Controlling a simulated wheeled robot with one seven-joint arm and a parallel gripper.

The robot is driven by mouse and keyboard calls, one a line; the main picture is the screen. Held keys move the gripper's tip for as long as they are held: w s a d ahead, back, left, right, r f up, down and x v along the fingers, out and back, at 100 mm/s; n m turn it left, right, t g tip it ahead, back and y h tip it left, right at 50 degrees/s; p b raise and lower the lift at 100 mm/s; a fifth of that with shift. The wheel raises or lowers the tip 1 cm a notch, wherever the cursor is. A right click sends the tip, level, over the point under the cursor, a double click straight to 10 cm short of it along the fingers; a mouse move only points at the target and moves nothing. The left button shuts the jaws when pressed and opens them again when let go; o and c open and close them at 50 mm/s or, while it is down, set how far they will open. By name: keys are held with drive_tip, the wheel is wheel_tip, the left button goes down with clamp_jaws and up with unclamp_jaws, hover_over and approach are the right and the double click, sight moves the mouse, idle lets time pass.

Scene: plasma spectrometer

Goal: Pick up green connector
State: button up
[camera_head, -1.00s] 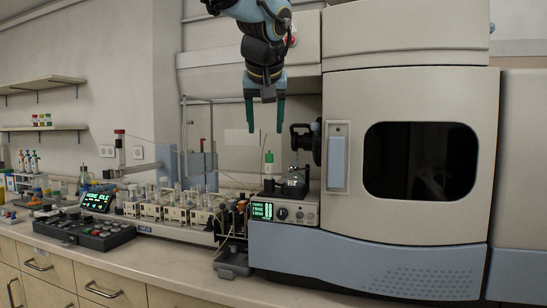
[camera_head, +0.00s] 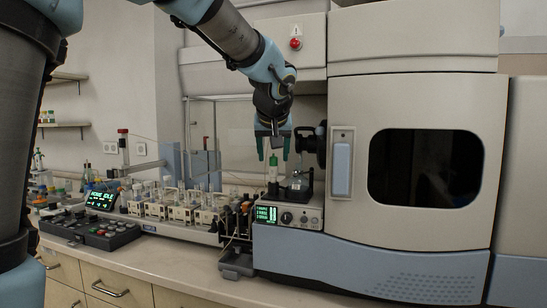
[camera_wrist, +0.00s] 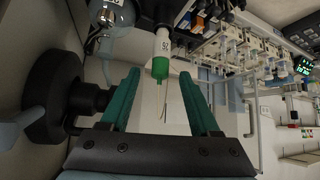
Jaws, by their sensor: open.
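The green connector (camera_wrist: 160,68) sits at the end of a white, labelled cylinder (camera_wrist: 162,42) in the wrist view, with thin tubing running from it. In the head view the green connector (camera_head: 273,160) stands upright on top of the small instrument unit beside the large machine. My gripper (camera_head: 273,157) points down over it with its two green fingers spread. In the wrist view my gripper (camera_wrist: 158,72) is open, and the connector shows between the fingertips. No contact with either finger is visible.
A black round fitting (camera_wrist: 55,102) is close beside my left finger. The large beige machine (camera_head: 413,100) stands to the right. A rack of vials (camera_head: 180,208) and a black control box (camera_head: 95,230) lie left. A glass piece (camera_head: 297,183) stands right of the connector.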

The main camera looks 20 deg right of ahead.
drive_tip(key=shift+c, duration=0.3)
clamp_jaws()
idle(0.4)
